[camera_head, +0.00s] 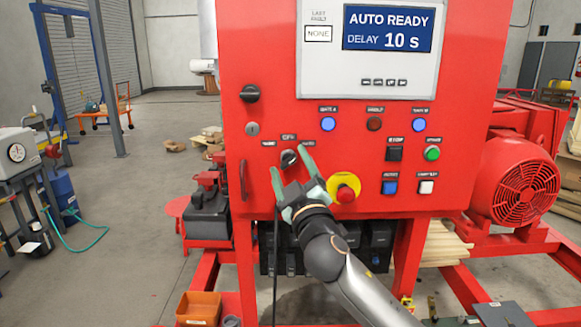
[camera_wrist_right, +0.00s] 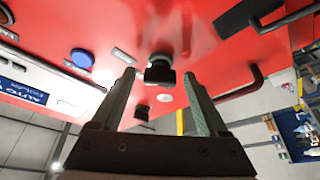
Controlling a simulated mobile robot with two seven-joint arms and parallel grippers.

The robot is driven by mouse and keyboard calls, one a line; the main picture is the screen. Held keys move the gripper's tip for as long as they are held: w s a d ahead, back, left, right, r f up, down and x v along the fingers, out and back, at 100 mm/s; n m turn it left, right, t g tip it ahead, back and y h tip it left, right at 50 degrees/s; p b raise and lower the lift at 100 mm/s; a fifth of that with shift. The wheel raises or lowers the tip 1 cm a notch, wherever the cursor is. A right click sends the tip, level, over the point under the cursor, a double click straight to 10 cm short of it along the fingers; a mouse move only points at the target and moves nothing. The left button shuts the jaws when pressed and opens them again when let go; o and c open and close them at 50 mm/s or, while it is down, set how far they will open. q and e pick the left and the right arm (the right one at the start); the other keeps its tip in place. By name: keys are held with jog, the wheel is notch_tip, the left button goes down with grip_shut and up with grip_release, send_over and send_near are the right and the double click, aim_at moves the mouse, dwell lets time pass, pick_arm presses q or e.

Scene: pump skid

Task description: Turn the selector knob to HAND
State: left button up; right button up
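The black selector knob (camera_head: 288,158) sits on the red panel below the display, with small labels to its left, above and to its right. My right gripper (camera_head: 291,166) is open, its two pale green fingers pointing at the panel on either side of the knob. In the right wrist view the knob (camera_wrist_right: 160,71) shows between and just beyond the fingertips (camera_wrist_right: 158,77), with gaps on both sides and no visible contact. Which label the knob points to is too small to tell. The display (camera_head: 388,28) reads AUTO READY, DELAY 10 s. My left gripper is not in view.
A red mushroom button on a yellow ring (camera_head: 344,188) is close right of my right gripper. A black rotary knob (camera_head: 250,93) and a round lock (camera_head: 252,129) are up left. A dark handle (camera_head: 243,180) stands out at the panel's left edge. Several push buttons are right.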

grip_shut()
jog(key=shift+r+n+p, duration=0.15)
jog(key=shift+n+p, duration=0.15)
jog(key=shift+p, duration=0.25)
jog(key=n+p, duration=0.1)
jog(key=p, duration=0.1)
jog(key=n+g+p, duration=0.1)
jog(key=n+p, duration=0.1)
jog(key=n+y+p, duration=0.1)
jog(key=n+p, duration=0.1)
jog(key=shift+d+r+g, duration=0.15)
jog(key=shift+r+g, duration=0.1)
jog(key=shift+g, duration=0.15)
jog(key=shift+n+g+p, duration=0.3)
jog(key=shift+n+p, duration=0.05)
jog(key=shift+n, duration=0.15)
jog(key=shift+f+n+g+y, duration=0.1)
jog(key=shift+n+g+y, duration=0.2)
jog(key=shift+n, duration=0.7)
jog(key=n+g, duration=0.1)
jog(key=n, duration=0.4)
jog(key=shift+g+h, duration=0.4)
jog(key=n+h, duration=0.1)
jog(key=n, duration=0.1)
jog(key=shift+n+g, duration=0.4)
jog(key=shift+n+g+h, duration=0.4)
jog(key=shift+n+h, duration=0.4)
jog(key=shift+n, duration=0.5)
